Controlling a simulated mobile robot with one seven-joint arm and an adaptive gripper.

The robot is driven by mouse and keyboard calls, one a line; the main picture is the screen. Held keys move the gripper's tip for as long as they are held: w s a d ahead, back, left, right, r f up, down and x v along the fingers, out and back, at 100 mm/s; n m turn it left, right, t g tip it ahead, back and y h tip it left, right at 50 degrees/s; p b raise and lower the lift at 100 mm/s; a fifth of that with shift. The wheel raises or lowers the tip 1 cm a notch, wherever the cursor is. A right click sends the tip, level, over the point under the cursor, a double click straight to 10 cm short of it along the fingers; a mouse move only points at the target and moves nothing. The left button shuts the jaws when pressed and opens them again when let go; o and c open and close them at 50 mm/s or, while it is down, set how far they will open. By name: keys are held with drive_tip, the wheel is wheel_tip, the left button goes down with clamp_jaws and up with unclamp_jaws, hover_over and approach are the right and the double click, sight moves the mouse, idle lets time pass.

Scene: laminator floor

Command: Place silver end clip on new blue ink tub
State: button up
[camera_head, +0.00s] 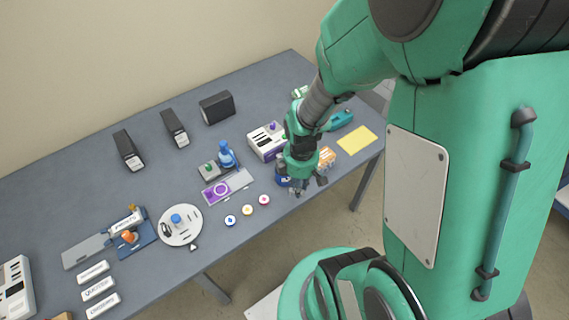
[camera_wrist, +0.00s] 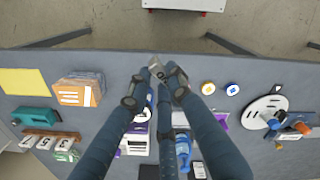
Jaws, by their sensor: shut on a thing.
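My gripper (camera_head: 299,189) is over the front edge of the table, pointing down. In the wrist view (camera_wrist: 158,82) its fingers are shut on a small silver clip (camera_wrist: 156,68), which sticks out beyond the fingertips. A dark blue tub-like object (camera_head: 282,180) stands beside the fingers in the head view, partly covered by the gripper. I cannot tell whether the clip touches it. A small round piece with a blue centre (camera_head: 230,220) lies further left near the front edge; it also shows in the wrist view (camera_wrist: 232,89).
An orange-and-white box (camera_head: 327,158) and a yellow sheet (camera_head: 356,139) lie right of my gripper. A white-purple box (camera_head: 266,141) and a blue bottle (camera_head: 226,155) stand behind. Round yellow (camera_head: 248,210) and red (camera_head: 264,199) pieces lie left.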

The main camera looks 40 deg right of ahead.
drive_tip(key=w+d, duration=0.1)
drive_tip(key=w, duration=0.4)
drive_tip(key=w+d+f, duration=0.1)
drive_tip(key=w+d, duration=0.1)
drive_tip(key=w, duration=0.3)
drive_tip(key=w+d, duration=0.2)
drive_tip(key=w, duration=0.2)
drive_tip(key=shift+w+d+f, duration=0.2)
drive_tip(key=shift+w, duration=0.2)
drive_tip(key=shift+f+b, duration=0.45)
drive_tip(key=shift+f, duration=1.35)
drive_tip(key=o, duration=0.4)
drive_tip(key=shift+f, duration=0.15)
drive_tip(key=o, duration=0.4)
drive_tip(key=shift+r, duration=0.2)
wheel_tip(320, 180, up, 12)
drive_tip(key=shift+p, duration=0.55)
